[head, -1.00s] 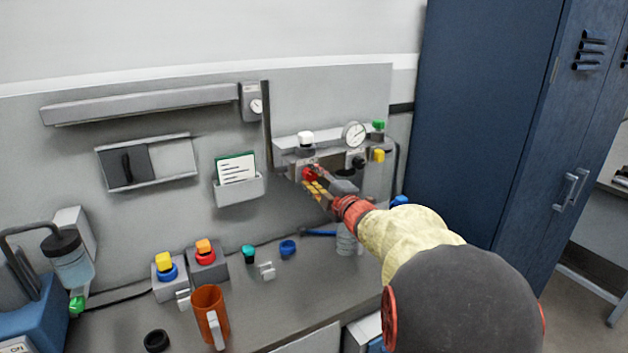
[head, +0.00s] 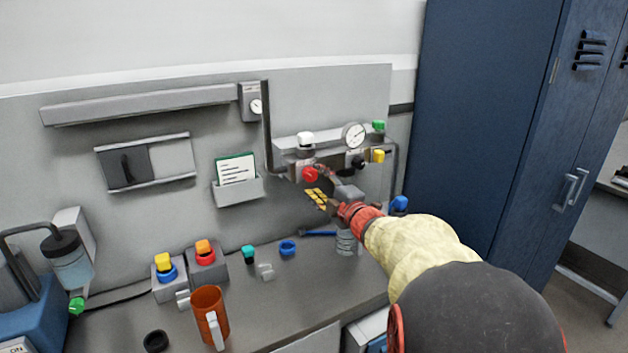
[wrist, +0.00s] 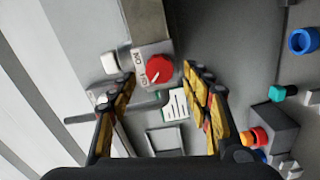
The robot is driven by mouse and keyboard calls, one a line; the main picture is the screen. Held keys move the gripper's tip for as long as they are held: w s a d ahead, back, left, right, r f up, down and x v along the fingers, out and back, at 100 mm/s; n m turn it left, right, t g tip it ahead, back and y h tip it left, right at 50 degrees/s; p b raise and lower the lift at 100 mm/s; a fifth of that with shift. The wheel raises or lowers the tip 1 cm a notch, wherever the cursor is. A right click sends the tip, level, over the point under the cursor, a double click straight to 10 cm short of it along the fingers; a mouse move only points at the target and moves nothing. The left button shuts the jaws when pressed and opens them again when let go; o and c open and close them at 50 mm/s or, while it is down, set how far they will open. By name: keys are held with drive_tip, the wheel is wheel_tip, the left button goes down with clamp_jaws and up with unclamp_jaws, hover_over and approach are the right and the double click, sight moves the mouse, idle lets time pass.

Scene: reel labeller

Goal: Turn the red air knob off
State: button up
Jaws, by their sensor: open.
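The red air knob (head: 310,174) sits on the front of the grey panel unit under the white knob. In the wrist view the red knob (wrist: 158,69) is round with a white pointer line towards its lower edge. Small lettering on the plate beside it includes what looks like ON; the other word is hard to read. My gripper (head: 326,186) is open, its yellow-padded fingers apart and empty, just in front of and below the knob. In the wrist view the fingers of my gripper (wrist: 158,78) spread to either side of the knob, with no contact visible.
A white knob (head: 305,139), a pressure gauge (head: 354,135), a black knob (head: 358,161) and a yellow knob (head: 378,156) are close by. A card holder (head: 239,190) is left of the knob. An orange mug (head: 208,315) stands on the bench below.

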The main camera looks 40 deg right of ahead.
drive_tip(key=v, duration=0.4)
drive_tip(key=shift+s+a, duration=0.1)
drive_tip(key=shift+s, duration=0.3)
